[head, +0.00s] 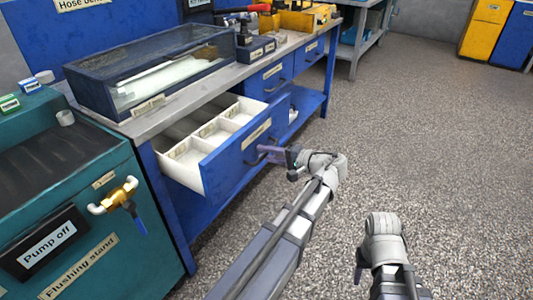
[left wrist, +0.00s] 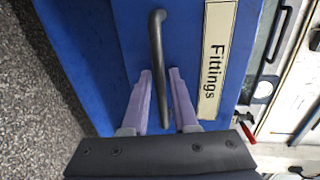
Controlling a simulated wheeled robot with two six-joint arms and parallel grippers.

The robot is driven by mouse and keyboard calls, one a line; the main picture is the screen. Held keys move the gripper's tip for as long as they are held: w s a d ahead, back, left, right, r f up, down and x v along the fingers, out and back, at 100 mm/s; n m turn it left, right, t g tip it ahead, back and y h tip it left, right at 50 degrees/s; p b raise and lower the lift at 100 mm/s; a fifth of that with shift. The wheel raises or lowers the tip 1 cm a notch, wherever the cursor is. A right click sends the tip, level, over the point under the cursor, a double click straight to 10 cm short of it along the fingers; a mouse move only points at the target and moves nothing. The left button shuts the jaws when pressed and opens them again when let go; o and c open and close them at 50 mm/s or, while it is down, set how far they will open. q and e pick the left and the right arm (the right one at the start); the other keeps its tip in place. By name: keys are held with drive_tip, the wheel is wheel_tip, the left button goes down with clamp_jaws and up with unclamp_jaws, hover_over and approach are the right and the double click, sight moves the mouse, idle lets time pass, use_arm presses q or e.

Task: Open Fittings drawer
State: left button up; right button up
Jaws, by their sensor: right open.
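The Fittings drawer (head: 222,155) is pulled well out from the blue workbench, showing white compartments inside. Its label reads "Fittings" in the left wrist view (left wrist: 213,60). My left gripper (head: 268,153) is at the drawer's front.
A glass-lidded case (head: 150,75) stands on the bench above the drawer. Another drawer (head: 272,75) farther along is shut. The teal flushing stand (head: 60,190) with a brass valve is at the left. The speckled floor (head: 440,130) at the right is clear.

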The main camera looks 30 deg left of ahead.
use_arm(q)
drive_tip(key=p+v, duration=0.1)
drive_tip(key=v, duration=0.6)
drive_tip(key=shift+d+p, duration=0.3)
drive_tip(key=shift+d, duration=0.15)
drive_tip(key=shift+s, duration=0.1)
